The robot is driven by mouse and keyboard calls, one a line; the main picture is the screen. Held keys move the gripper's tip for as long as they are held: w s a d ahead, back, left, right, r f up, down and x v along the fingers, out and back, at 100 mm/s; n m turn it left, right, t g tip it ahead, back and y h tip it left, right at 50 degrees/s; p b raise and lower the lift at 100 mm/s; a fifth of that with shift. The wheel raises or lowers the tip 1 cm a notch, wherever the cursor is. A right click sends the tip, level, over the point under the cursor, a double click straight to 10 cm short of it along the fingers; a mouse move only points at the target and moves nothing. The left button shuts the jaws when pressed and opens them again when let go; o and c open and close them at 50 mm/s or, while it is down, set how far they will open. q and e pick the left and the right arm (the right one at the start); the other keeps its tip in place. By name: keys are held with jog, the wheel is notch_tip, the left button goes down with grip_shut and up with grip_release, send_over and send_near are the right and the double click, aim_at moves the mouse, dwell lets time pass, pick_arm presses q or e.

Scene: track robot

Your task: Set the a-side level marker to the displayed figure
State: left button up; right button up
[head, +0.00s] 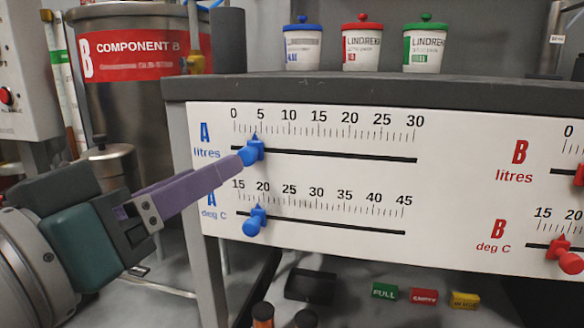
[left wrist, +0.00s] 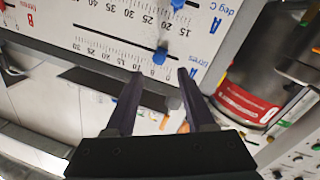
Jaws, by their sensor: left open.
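The a-side level marker is the blue slider (head: 256,150) on the "A litres" scale of the white panel. Its pointer stands at about 4, just left of the 5. My left gripper (head: 236,165) reaches in from the left, with its purple fingertips at the slider's round knob. In the left wrist view the open fingers (left wrist: 162,74) point at the panel, and the blue knob (left wrist: 160,57) shows just beyond and between the tips. I cannot tell whether they touch it. My right gripper is out of view. I see no readout with a figure.
A second blue slider (head: 255,220) sits below on the "A deg C" scale, near 19. Red sliders (head: 560,246) are at the right. A grey shelf (head: 340,88) with three lidded pots overhangs the panel. A Component B tank (head: 135,100) stands behind left.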

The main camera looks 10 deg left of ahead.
aim_at(244, 157)
pick_arm(q)
jog(key=shift+w+d+b, duration=0.25)
jog(key=shift+w, duration=0.75)
jog(key=shift+w+d+b, duration=0.2)
jog(key=shift+w+b, duration=0.05)
jog(key=shift+w, duration=0.75)
jog(key=shift+w+d+b, duration=0.25)
jog(key=shift+w, duration=0.75)
grip_shut()
